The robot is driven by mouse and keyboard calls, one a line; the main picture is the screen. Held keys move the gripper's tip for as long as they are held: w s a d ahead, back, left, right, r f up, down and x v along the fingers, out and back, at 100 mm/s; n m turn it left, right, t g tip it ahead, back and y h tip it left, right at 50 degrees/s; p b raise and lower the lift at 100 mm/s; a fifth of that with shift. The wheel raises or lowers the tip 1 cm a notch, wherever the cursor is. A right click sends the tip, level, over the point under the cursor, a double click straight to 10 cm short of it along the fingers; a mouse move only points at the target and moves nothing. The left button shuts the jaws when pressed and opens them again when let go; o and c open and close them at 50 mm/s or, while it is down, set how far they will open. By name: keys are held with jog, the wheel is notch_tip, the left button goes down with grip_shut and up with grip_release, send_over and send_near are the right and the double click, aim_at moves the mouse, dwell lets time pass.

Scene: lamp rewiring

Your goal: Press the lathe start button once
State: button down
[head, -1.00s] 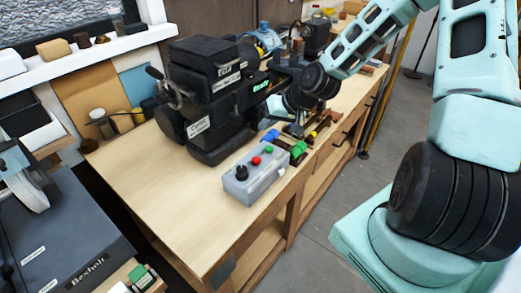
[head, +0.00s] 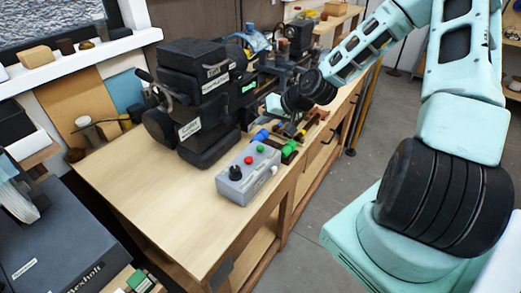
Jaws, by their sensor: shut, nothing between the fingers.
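A grey control box (head: 249,181) stands near the front edge of the wooden bench. On its top are a black knob (head: 235,173), a red button (head: 248,160) and a green button (head: 260,149), likely the start button. The black lathe (head: 205,125) stands behind it. My gripper (head: 293,130) points down just beyond and to the right of the green button, apart from it as far as I can tell. It is shut and empty; its fingertips are small and hard to make out against the parts behind.
Blue and green items (head: 289,148) lie by the box's far end, close to my gripper. The wooden bench top (head: 150,185) is clear at the front left. A grey machine (head: 65,235) stands at lower left. Grey floor (head: 325,205) is open on the right.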

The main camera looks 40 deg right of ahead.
jog(key=b, duration=0.5)
send_over(264, 148)
notch_tip(264, 148, down, 5)
jog(key=shift+a+f, duration=0.1)
jog(key=shift+f, duration=0.1)
jog(key=shift+f+b, duration=0.3)
jog(key=shift+f, duration=0.7)
dwell(0.7)
jog(key=shift+f, duration=0.4)
